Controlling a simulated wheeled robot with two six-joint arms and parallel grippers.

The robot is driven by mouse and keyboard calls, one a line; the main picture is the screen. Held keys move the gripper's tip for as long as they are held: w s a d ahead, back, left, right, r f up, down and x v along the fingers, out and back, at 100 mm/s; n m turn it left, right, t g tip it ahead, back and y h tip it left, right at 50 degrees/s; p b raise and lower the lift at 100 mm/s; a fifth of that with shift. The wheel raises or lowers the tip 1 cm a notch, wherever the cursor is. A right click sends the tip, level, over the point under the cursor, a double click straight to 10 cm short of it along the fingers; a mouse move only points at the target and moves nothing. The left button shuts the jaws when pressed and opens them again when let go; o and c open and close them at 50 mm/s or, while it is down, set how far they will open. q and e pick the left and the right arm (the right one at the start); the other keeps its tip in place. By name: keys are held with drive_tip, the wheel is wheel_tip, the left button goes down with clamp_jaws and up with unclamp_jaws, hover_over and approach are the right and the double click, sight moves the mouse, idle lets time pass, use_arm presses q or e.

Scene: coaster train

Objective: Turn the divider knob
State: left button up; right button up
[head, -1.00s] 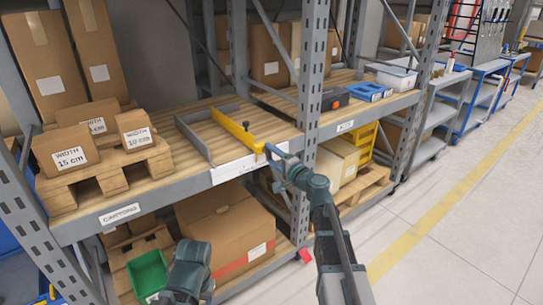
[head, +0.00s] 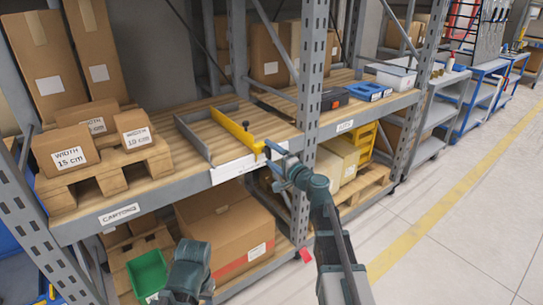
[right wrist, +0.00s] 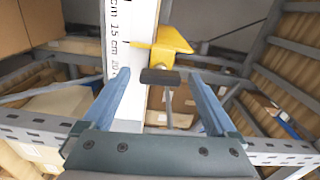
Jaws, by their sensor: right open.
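The yellow divider (head: 238,132) stands on the wooden shelf deck, running back from the shelf's front edge beside a grey rail. In the right wrist view its yellow end (right wrist: 168,42) shows with a dark knob (right wrist: 160,76) below it. My right gripper (head: 273,152) is at the front end of the divider. In the right wrist view the gripper (right wrist: 160,82) is open, its two blue fingers on either side of the knob with gaps to both. In the head view I cannot make out the knob clearly. My left arm shows at the bottom, but its gripper does not.
A white scale strip (head: 236,168) with print runs along the shelf front. A rack upright (head: 308,90) stands just right of my gripper. Cartons marked with widths (head: 65,150) sit on a pallet at left. A green bin (head: 148,272) is below. The aisle floor at right is clear.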

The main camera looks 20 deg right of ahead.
drive_tip(key=v, duration=1.3)
drive_tip(key=shift+s, duration=0.4)
drive_tip(key=shift+d, duration=0.1)
drive_tip(key=s+a+f+n+g+y+p, duration=0.1)
drive_tip(key=s+a+n+g+p, duration=0.4)
drive_tip(key=a, duration=0.6)
drive_tip(key=s+a+n+g+y+p, duration=0.1)
drive_tip(key=s+a+n+g+p, duration=0.1)
drive_tip(key=a+n+g+p, duration=0.65)
drive_tip(key=s+a+r+n+g+h+p, duration=0.1)
drive_tip(key=s+g+h+p, duration=0.1)
drive_tip(key=s+h+p, duration=0.2)
drive_tip(key=s+a+n+g+h+p, duration=0.1)
drive_tip(key=s+h+p, duration=0.4)
drive_tip(key=s, duration=0.5)
drive_tip(key=shift+a+r+n+g+h, duration=0.3)
drive_tip(key=shift+a+r+n+g, duration=0.15)
drive_tip(key=shift+n, duration=0.3)
